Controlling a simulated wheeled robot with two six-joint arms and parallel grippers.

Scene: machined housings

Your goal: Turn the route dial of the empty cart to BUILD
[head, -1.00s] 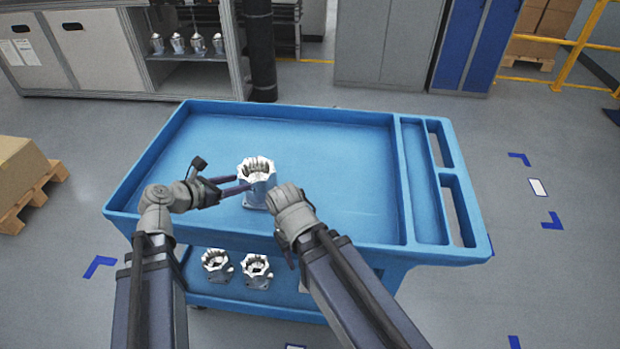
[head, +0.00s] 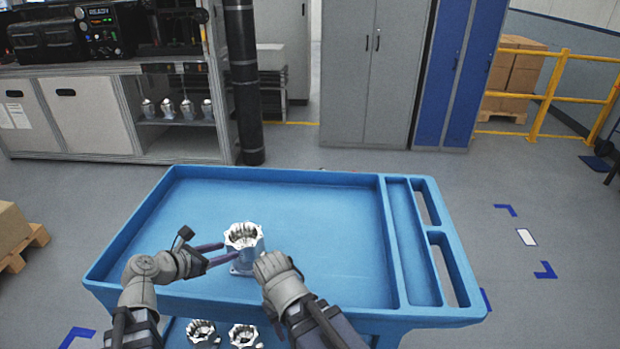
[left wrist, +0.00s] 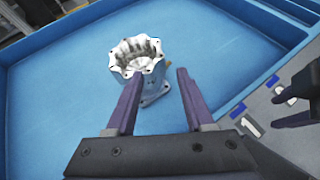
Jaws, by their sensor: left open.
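A blue cart (head: 330,190) stands in front of me with one silver housing (head: 243,262) upright on its top tray. Two more housings show on its lower shelf, so this cart is not empty. I see no route dial and no second cart. My left gripper (head: 229,251) is open, its two purple fingers pointing at the housing from the left. In the left wrist view, the housing (left wrist: 137,55) stands at and beyond the open fingertips; I cannot tell whether they touch it. My right gripper is just right of the housing, its fingers mostly hidden by its wrist.
A bench with black equipment (head: 100,32) and several housings on a shelf is at the back left. Grey (head: 375,70) and blue cabinets stand behind the cart. A yellow rail (head: 550,95) and boxes are at the back right.

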